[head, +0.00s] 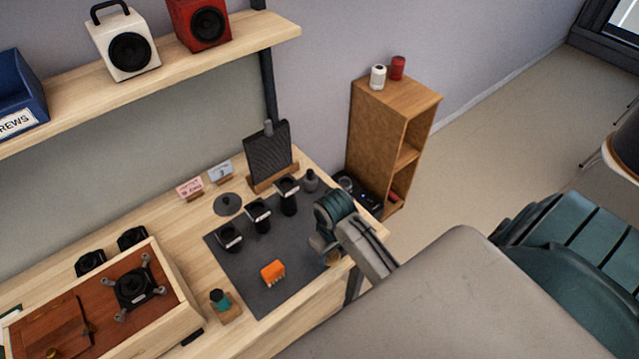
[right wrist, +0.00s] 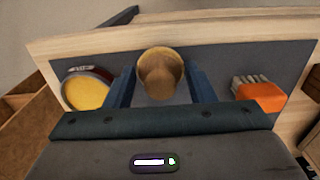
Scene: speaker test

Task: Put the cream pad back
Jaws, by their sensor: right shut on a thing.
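My right gripper (head: 327,245) is over the right end of the dark mat (head: 240,274), near the table's front edge. In the right wrist view its two blue fingers (right wrist: 158,84) are shut on a tan, round, knob-like piece, which I take to be the cream pad (right wrist: 160,70). Its underside is hidden. A round dark-rimmed tin (right wrist: 88,90) with a yellow face lies on the mat, left of the pad in that view and apart from it. My left gripper is not in view.
An orange brush (head: 272,272) lies on the mat; three black cups (head: 259,214) stand behind it. A wooden box (head: 180,290) is at left. A brown shelf unit (head: 375,140) stands past the table's right end.

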